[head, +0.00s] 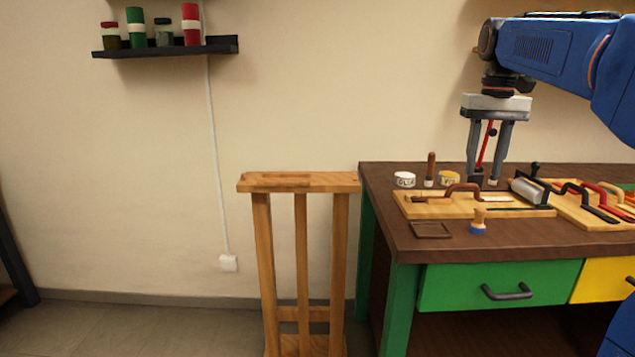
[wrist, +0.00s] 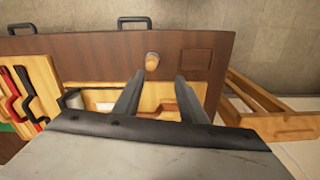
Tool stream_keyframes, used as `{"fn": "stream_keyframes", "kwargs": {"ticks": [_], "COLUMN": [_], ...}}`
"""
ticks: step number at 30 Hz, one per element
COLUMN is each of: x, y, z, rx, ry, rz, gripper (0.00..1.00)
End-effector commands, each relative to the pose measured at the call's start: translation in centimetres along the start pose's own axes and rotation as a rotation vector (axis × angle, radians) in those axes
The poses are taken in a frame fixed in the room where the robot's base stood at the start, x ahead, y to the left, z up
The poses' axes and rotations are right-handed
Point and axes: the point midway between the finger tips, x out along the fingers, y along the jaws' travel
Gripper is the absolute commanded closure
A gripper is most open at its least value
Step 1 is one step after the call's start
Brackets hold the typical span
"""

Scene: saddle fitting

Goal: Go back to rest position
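My gripper (head: 483,178) hangs pointing down above the back part of the brown workbench (head: 385,215), below my blue arm. In the wrist view its two fingers (wrist: 161,76) are spread apart with nothing between them. In the head view a thin red rod (head: 486,146) shows between the fingers, apparently behind them; its base is partly hidden. A wooden board (head: 415,207) with a brown-handled tool (head: 462,188) lies just in front of and below the gripper.
A wooden stand (head: 345,182) is left of the bench. A small blue-based wooden piece (head: 478,221) and a dark square tray (head: 432,230) lie near the front edge. A roller (head: 527,190), two round tins (head: 404,179) and a second tool board (head: 580,215) are nearby. Open floor lies left.

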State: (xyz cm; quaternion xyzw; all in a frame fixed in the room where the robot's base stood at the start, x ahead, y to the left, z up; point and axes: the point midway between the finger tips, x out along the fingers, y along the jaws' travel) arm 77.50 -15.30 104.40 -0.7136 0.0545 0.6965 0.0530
Motion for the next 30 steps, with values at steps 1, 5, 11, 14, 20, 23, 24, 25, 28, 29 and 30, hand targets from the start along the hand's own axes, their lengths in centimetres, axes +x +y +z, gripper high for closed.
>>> {"fn": "stream_keyframes", "kwargs": {"ticks": [1, 5, 11, 14, 20, 23, 24, 25, 28, 29, 30], "x": [0.2, 0.7, 2.1, 3.3, 7.0, 9.1, 10.1, 10.8, 13.3, 14.1, 15.2], "y": [-0.1, -0.5, -1.2, -1.6, -2.6, -3.0, -3.1, -3.2, -3.5, -3.5, -3.6], "z": [0.4, 1.7, 4.4, 6.3, 11.6, 14.3, 15.3, 16.1, 18.8, 19.5, 20.6], "rx": [-0.002, -0.009, -0.023, -0.032, -0.058, -0.072, -0.077, -0.081, -0.093, -0.097, -0.103], "ry": [0.004, 0.020, 0.054, 0.079, 0.144, 0.177, 0.190, 0.201, 0.234, 0.244, 0.256], "rz": [0.000, 0.000, -0.001, -0.001, -0.004, -0.007, -0.008, -0.008, -0.012, -0.013, -0.014], "gripper": [0.62, 0.62, 0.62, 0.62, 0.62, 0.62, 0.62, 0.62, 0.62, 0.62, 0.62]}}
